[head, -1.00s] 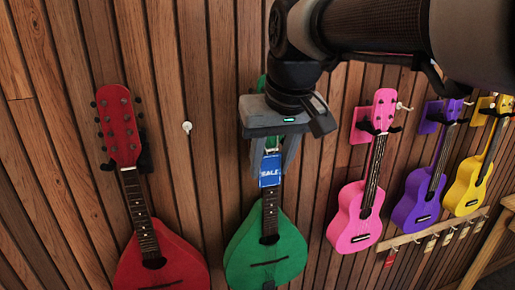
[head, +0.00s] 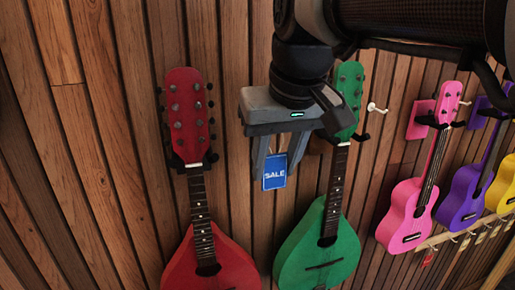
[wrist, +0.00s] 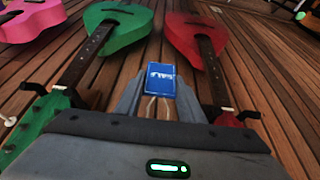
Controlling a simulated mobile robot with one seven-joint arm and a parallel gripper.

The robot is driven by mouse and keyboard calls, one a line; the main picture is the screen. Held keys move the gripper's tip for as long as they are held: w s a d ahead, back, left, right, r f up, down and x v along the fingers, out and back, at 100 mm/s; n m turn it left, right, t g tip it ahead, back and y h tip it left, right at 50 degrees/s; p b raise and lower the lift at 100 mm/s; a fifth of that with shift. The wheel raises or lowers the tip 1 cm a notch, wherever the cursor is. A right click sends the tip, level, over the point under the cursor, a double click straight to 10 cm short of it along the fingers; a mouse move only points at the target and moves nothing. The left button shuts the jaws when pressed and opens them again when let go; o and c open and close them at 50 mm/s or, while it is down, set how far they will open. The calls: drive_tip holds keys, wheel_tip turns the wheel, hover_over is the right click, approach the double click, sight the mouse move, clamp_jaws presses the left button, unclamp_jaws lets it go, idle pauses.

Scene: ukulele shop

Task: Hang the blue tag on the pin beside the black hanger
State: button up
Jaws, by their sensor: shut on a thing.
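My gripper (head: 277,152) is shut on the blue SALE tag (head: 274,172), which hangs below its fingers. The tag and its pale string also show between the fingers in the wrist view (wrist: 161,82). The gripper is in front of the wall between the red instrument (head: 202,245) and the green one (head: 325,248). Black hangers hold the red neck (head: 178,161) and the green neck (head: 360,137); I cannot tell which one is meant. A white pin (head: 375,107) sticks out right of the green head. The wall directly behind my gripper is hidden.
A pink ukulele (head: 408,215), a purple one (head: 466,197) and a yellow one (head: 505,185) hang to the right. Another white pin (head: 463,102) is beside the pink head. A wooden rail (head: 440,238) runs below. Bare slatted wall lies left of the red instrument.

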drive_tip(key=shift+a, duration=0.4)
drive_tip(key=w+a+f+p, duration=0.1)
drive_tip(key=w+a, duration=0.1)
drive_tip(key=w, duration=0.6)
drive_tip(key=shift+w+a+f, duration=0.2)
drive_tip(key=shift+w+f, duration=0.15)
idle(0.5)
idle(0.5)
drive_tip(key=o, duration=1.3)
